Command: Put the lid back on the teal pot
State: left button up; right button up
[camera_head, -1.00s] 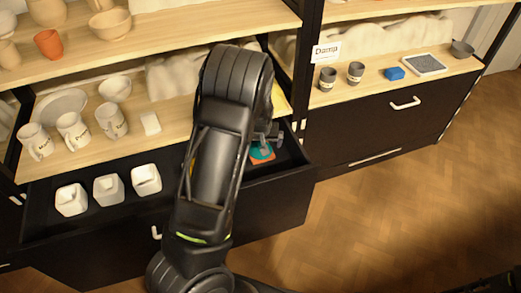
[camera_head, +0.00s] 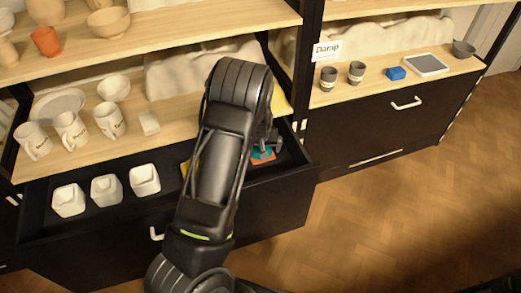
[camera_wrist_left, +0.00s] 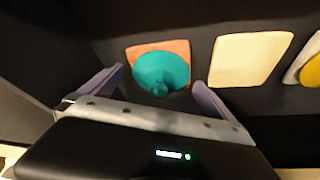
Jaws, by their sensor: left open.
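A round teal lid with a small knob (camera_wrist_left: 168,70) lies over an orange square (camera_wrist_left: 180,46) inside the open drawer. In the head view the teal lid (camera_head: 263,154) shows just below my left gripper (camera_head: 268,139), partly hidden by it. In the left wrist view my left gripper (camera_wrist_left: 159,80) is open, with one finger on each side of the lid. I cannot tell whether the fingers touch it. No separate teal pot can be made out; my left arm hides part of the drawer. My right gripper is not in view.
The open drawer (camera_head: 270,205) also holds white cups (camera_head: 107,189), a cream square (camera_wrist_left: 250,60) and something yellow (camera_wrist_left: 312,70). Mugs (camera_head: 72,130) stand on the shelf above.

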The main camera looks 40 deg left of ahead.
pick_arm(q)
jog(key=shift+c, duration=0.3)
jog(key=c, duration=1.3)
jog(key=shift+r, duration=0.15)
jog(key=shift+r, duration=0.5)
jog(key=shift+a+p+v, duration=0.25)
jog(key=shift+p+v, duration=0.4)
jog(key=shift+v, duration=0.55)
jog(key=s, duration=0.5)
jog(key=s+a, duration=0.1)
jog(key=s, duration=0.5)
jog(key=s+a, duration=0.1)
jog(key=s, duration=0.5)
jog(key=shift+a+p, duration=0.25)
jog(key=shift+p, duration=0.05)
